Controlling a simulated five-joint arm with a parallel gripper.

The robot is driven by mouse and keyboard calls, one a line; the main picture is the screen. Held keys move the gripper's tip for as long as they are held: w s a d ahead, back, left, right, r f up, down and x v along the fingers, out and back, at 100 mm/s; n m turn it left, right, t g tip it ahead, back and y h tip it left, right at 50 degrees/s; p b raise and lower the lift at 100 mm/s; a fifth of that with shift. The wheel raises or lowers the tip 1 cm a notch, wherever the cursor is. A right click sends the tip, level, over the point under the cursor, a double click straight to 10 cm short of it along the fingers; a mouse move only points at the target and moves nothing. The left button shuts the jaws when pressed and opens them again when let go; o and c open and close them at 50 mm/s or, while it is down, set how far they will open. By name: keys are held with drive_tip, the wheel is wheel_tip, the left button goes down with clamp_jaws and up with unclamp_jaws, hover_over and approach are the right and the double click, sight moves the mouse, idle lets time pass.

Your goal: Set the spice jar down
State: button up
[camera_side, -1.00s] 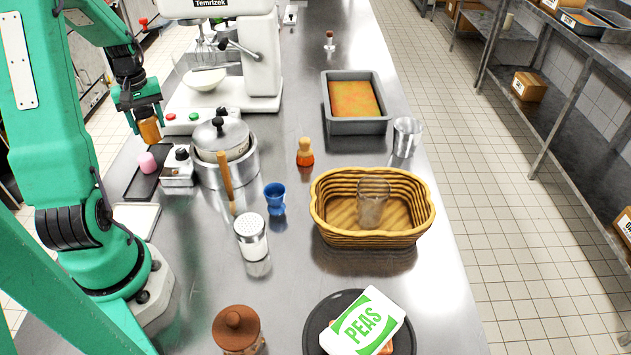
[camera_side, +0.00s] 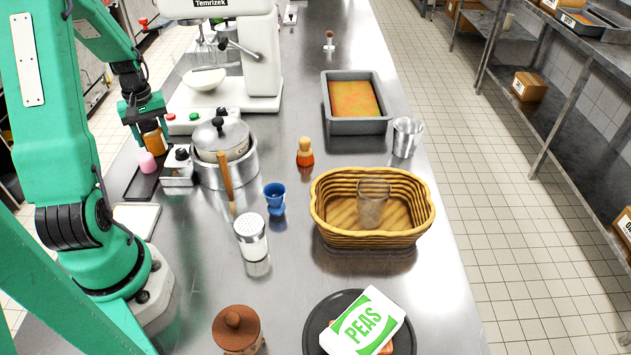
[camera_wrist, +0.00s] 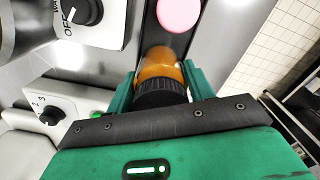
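The spice jar (camera_side: 153,142) is amber with a dark cap. My gripper (camera_side: 146,122) is shut on it, pointing down at the left side of the counter. In the wrist view the jar (camera_wrist: 158,68) sits between the two green fingers of my gripper (camera_wrist: 160,85), its ribbed black cap toward me. The jar is over or at the far part of a narrow dark tray (camera_side: 143,186), just beyond a pink object. I cannot tell whether its base touches the tray.
The pink item (camera_side: 147,162) stands on the tray, close to the jar; it also shows in the wrist view (camera_wrist: 178,12). A small burner with a knob (camera_side: 178,172) and a lidded pot (camera_side: 221,142) stand to the right. The white mixer (camera_side: 262,60) is behind.

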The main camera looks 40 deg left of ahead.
drive_tip(key=o, duration=0.4)
drive_tip(key=shift+r, duration=0.15)
wheel_tip(320, 180, up, 12)
drive_tip(key=shift+a, duration=0.1)
idle(0.5)
drive_tip(key=shift+w, duration=0.1)
idle(0.4)
drive_tip(key=w+d+r+m+t, duration=0.1)
drive_tip(key=d+r+m, duration=0.2)
drive_tip(key=d, duration=0.5)
drive_tip(key=w+d+r+m+t+y, duration=0.1)
drive_tip(key=d+r+m, duration=0.2)
drive_tip(key=d, duration=0.6)
drive_tip(key=w+d+r+m+t, duration=0.2)
drive_tip(key=d+r+m, duration=0.1)
drive_tip(key=d, duration=0.5)
drive_tip(key=shift+s+d+f+m+t+h, duration=0.15)
drive_tip(key=shift+s+d+m+t, duration=0.15)
drive_tip(key=shift+s+d+m, duration=0.95)
drive_tip(key=shift+s+d+r+m+t+h, duration=0.1)
drive_tip(key=shift+s+d+m+t, duration=0.35)
drive_tip(key=shift+d, duration=1.4)
drive_tip(key=shift+s+d+f+m+t+h, duration=0.15)
drive_tip(key=shift+s+d+m, duration=0.85)
drive_tip(key=shift+d, duration=0.55)
